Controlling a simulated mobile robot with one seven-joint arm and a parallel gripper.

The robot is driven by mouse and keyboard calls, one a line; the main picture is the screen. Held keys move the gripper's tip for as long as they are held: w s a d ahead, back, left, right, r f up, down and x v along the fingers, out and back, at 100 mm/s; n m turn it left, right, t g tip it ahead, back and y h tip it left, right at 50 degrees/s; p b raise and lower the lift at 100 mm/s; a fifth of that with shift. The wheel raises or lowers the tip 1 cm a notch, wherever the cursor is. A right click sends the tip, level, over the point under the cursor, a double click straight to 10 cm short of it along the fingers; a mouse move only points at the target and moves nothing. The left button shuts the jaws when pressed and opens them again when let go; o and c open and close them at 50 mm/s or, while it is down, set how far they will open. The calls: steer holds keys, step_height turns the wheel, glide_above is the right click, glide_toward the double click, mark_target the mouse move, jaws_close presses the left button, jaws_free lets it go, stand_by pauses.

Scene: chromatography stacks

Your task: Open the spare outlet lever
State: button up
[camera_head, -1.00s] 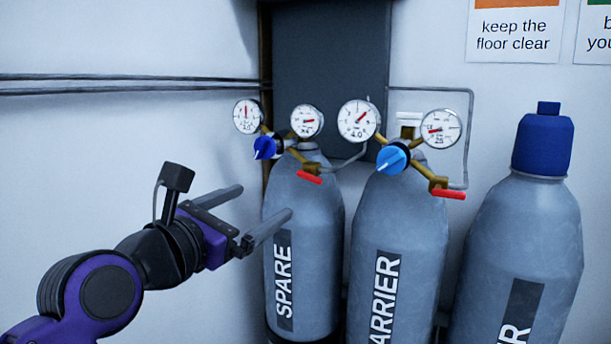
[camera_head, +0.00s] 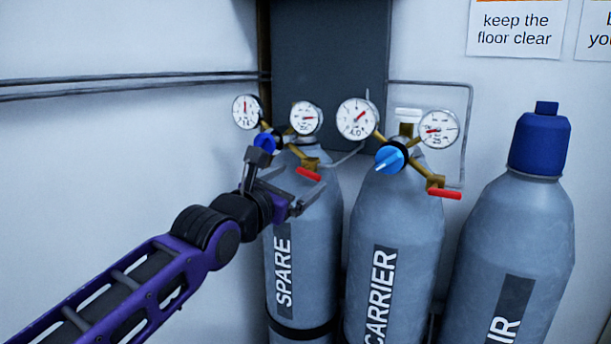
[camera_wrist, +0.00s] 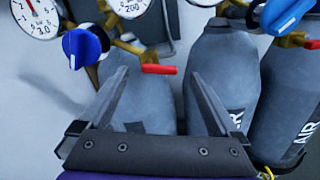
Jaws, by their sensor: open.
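The spare outlet lever (camera_head: 309,174) is a small red handle on the brass outlet of the cylinder marked SPARE (camera_head: 303,245). It also shows in the wrist view (camera_wrist: 158,69), between and beyond the tips of the two fingers. My gripper (camera_head: 306,180) is open and empty, in front of the spare cylinder's shoulder and close to the lever. I cannot tell whether a finger touches it. The spare regulator's dark blue knob (camera_wrist: 84,46) is left of the lever. In the head view my gripper partly covers that knob.
The CARRIER cylinder (camera_head: 395,220) stands just right, with a light blue knob (camera_head: 390,159) and its own red lever (camera_head: 444,194). A third cylinder with a blue cap (camera_head: 541,140) stands further right. Gauges (camera_head: 306,118) and thin pipes are above.

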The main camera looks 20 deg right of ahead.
mark_target(308, 173)
steer(key=shift+x, duration=1.9)
steer(key=c, duration=1.4)
steer(key=shift+o, duration=0.2)
steer(key=shift+r+n, duration=0.2)
steer(key=shift+n, duration=0.5)
steer(key=shift+w+n+p, duration=0.1)
steer(key=shift+n+p, duration=0.4)
steer(key=shift+n, duration=0.4)
steer(key=o, duration=1.4)
steer(key=shift+c, duration=0.2)
